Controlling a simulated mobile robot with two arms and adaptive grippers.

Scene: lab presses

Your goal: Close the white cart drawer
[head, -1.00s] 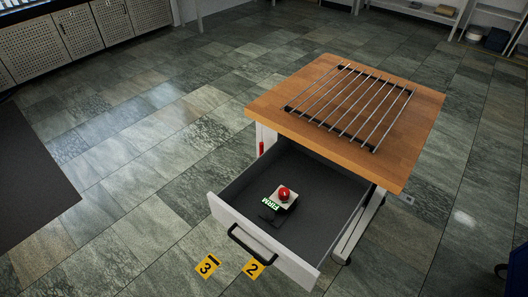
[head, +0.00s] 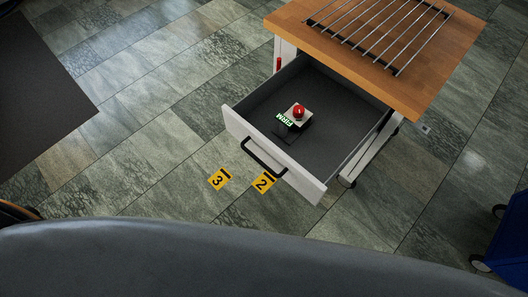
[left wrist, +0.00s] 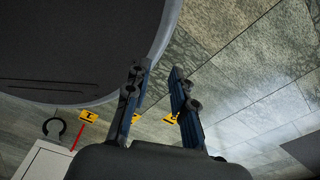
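The white cart drawer (head: 272,155) is pulled well out of the wooden-topped cart (head: 385,45) in the head view. Its white front has a black bar handle (head: 263,158) facing the lower left. Inside its dark tray lies a white box with a red button (head: 299,112) beside a green-lit label. My left gripper (left wrist: 156,80) shows in the left wrist view with its two fingers apart and nothing between them. A white-edged thing (left wrist: 45,160) with a dark curved piece is at the lower left there; I cannot tell whether it is the drawer. My right gripper is in no view.
Yellow floor markers "3" (head: 219,179) and "2" (head: 263,182) lie in front of the drawer. A dark flat surface (head: 40,90) is at the upper left. A blue wheeled thing (head: 516,232) stands at the right edge. The tiled floor left of the cart is clear.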

